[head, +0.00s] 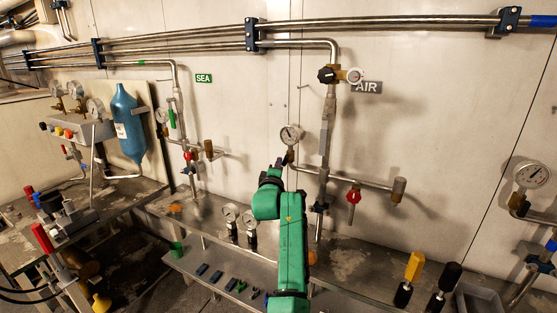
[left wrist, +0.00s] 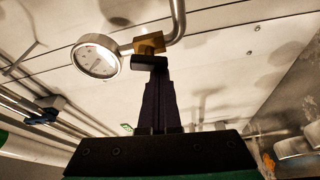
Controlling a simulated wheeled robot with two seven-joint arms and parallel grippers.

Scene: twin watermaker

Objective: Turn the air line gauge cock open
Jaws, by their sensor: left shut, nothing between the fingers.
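The air line (head: 326,138) runs down the wall beside the AIR sign (head: 367,87). A round gauge (head: 290,134) stands on its left branch; a gauge also fills the upper left of the left wrist view (left wrist: 97,57). Beside it there is a brass cock body (left wrist: 149,44) with a short black piece (left wrist: 150,62) under it. My left gripper (head: 284,165) is just below the gauge, its fingers shut and empty. In the left wrist view its fingertips (left wrist: 158,76) point up at the black piece; I cannot tell whether they touch. My right gripper is not in view.
A red-handled valve (head: 353,196) and a brass fitting (head: 398,188) sit on the right branch. A black knob (head: 327,74) is higher up the pipe. Two small gauges (head: 231,212) stand on the shelf below. The SEA line (head: 178,110) is to the left.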

